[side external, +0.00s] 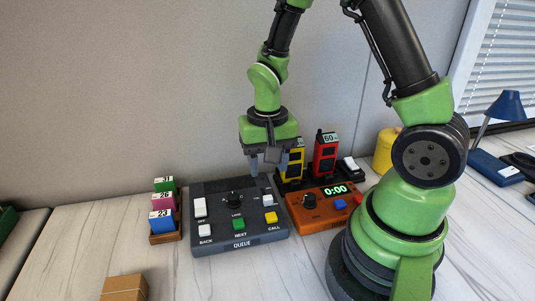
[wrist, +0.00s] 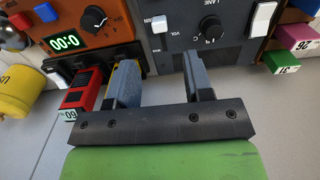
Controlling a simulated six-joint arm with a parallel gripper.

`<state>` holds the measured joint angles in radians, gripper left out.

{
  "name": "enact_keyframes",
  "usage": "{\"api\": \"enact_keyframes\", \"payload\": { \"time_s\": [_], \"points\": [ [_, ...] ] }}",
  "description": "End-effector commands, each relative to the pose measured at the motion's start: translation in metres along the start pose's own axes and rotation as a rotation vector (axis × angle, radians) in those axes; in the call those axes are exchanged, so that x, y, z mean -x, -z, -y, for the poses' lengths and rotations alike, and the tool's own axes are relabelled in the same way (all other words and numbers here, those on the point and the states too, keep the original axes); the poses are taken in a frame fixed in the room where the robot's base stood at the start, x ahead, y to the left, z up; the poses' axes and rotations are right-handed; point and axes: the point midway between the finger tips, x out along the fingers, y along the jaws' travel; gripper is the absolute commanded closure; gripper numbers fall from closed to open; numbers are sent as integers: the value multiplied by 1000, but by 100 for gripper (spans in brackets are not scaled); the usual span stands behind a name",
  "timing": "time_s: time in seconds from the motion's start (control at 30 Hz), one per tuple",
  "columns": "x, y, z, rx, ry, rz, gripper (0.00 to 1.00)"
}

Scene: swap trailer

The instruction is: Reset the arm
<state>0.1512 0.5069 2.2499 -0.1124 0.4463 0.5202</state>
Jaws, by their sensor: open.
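My gripper (side external: 268,168) hangs pointing down above the back right edge of the grey QUEUE console (side external: 208,238). Its two fingers are apart, with nothing seen between them. The wrist view also shows the open fingers (wrist: 160,83), with the console's LANE knob (wrist: 209,28) beyond them. The console carries a white rocker switch (side external: 200,207) and white, green and yellow buttons along its front. A yellow handset (side external: 296,160) stands just right of the gripper and is partly hidden by it. In the wrist view a finger overlaps the yellow handset; whether they touch I cannot tell.
An orange timer box (side external: 312,212) reading 0:00 sits right of the console. A red handset (side external: 325,152) stands in a black dock behind it. Numbered blocks (side external: 163,201) fill a wooden holder at left. A yellow canister (side external: 384,150) stands behind my base. The front table is mostly clear.

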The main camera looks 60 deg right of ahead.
Motion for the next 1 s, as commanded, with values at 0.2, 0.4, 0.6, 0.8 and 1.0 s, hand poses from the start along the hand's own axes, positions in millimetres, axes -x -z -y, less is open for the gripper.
{"api": "enact_keyframes", "payload": {
  "time_s": [0.2, 0.4, 0.6, 0.8, 1.0],
  "points": [
    [18, 0, 0, 1, 1, -2, 53],
    [20, 0, 0, 0, 0, 0, 53],
    [24, 0, 1, 5, 8, -9, 53],
    [70, -11, 6, 68, 96, -93, 53],
    [132, -44, 2, 188, 242, -223, 53]
  ]
}}
